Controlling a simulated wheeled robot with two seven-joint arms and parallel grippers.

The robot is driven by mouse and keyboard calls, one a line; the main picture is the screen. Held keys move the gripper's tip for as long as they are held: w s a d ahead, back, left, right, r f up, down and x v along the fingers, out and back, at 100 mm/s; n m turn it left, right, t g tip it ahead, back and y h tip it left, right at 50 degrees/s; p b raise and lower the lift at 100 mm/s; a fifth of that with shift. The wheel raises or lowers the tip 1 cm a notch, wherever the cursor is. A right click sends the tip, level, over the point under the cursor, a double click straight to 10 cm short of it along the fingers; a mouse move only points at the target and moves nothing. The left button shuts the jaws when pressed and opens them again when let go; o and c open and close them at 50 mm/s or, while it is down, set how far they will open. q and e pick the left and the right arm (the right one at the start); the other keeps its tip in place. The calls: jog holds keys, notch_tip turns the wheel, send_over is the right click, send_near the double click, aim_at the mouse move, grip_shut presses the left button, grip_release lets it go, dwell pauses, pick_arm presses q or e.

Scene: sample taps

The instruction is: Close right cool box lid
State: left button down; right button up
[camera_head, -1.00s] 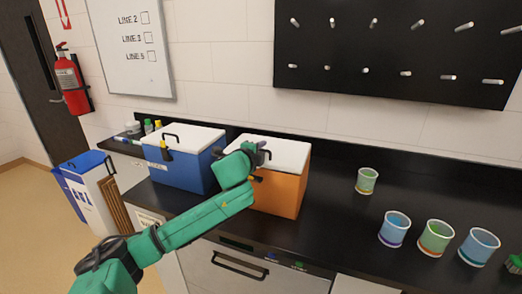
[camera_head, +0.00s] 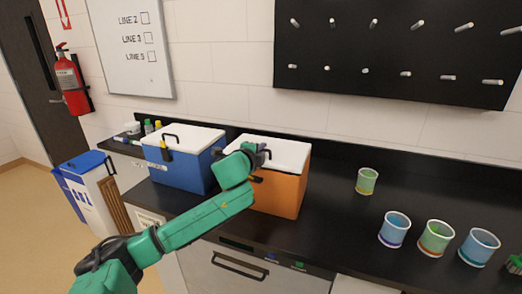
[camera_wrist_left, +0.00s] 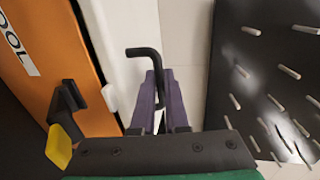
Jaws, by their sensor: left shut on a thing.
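The right cool box is orange (camera_head: 280,193) and stands on the black counter. Its white lid (camera_head: 288,151) lies flat on top and looks shut. In the left wrist view, the purple fingers of my left gripper (camera_wrist_left: 163,88) are shut on the lid's black handle (camera_wrist_left: 143,52). The white lid (camera_wrist_left: 125,45) lies beside the orange wall (camera_wrist_left: 45,45) there, and a black latch with a yellow tab (camera_wrist_left: 60,145) shows. My right gripper is not in view.
A blue cool box (camera_head: 185,170) with a white lid stands close on the left. A green cup (camera_head: 367,181) and several other cups stand on the counter to the right. A black pegboard (camera_head: 400,55) hangs on the wall behind.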

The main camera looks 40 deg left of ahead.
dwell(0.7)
pick_arm(q)
jog(key=shift+d+f, duration=0.1)
jog(key=shift+f, duration=0.35)
jog(key=c, duration=1.2)
grip_release()
jog(key=shift+s, duration=0.1)
jog(key=shift+s, duration=0.25)
jog(key=b+v, duration=0.2)
jog(key=v, duration=0.7)
jog(key=shift+s+d+f, duration=0.1)
jog(key=shift+s+d, duration=0.05)
jog(key=p+v, duration=0.4)
jog(key=p, duration=0.5)
jog(key=shift+s+d+r, duration=0.1)
jog(key=shift+s+r, duration=0.15)
jog(key=shift+s, duration=0.1)
